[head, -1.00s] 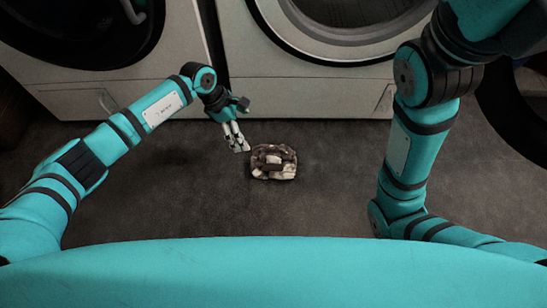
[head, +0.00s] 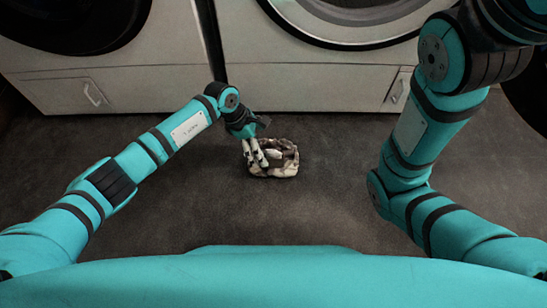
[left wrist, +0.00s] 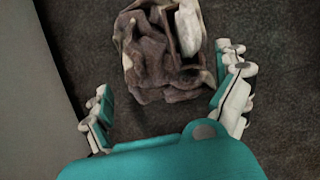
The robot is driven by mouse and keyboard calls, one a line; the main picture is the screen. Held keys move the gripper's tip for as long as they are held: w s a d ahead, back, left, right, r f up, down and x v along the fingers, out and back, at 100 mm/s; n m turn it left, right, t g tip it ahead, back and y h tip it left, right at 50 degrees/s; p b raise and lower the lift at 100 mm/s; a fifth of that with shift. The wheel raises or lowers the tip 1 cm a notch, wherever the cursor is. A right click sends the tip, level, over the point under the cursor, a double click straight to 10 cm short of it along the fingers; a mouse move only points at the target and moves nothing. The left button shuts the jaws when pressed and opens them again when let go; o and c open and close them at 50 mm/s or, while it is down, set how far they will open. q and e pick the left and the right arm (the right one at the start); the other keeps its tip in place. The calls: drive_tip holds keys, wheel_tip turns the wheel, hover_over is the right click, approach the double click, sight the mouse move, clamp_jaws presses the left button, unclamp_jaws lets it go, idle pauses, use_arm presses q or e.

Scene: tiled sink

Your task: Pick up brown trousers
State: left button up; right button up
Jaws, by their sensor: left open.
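The brown trousers (head: 286,163) lie as a crumpled brown and cream bundle on the dark floor, in front of the washing machines. In the left wrist view the trousers (left wrist: 155,55) are brown cloth with pale patches. My left gripper (head: 257,161) is open at the left part of the bundle and hides some of it. In the left wrist view its fingers (left wrist: 168,112) stand wide apart, with the near edge of the cloth between and just beyond them. I cannot tell whether they touch it. My right arm is at the right, but its gripper is out of view.
Two white washing machines (head: 330,88) with round doors stand along the back. The dark floor (head: 180,215) around the bundle is clear. A pale front edge (left wrist: 30,90) runs along the left of the left wrist view.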

use_arm(q)
drive_tip(key=b+x, duration=0.1)
drive_tip(key=x, duration=0.1)
drive_tip(key=shift+d+f, duration=0.1)
drive_tip(key=shift+f, duration=0.2)
drive_tip(key=shift+r, duration=0.1)
drive_tip(key=c, duration=1.2)
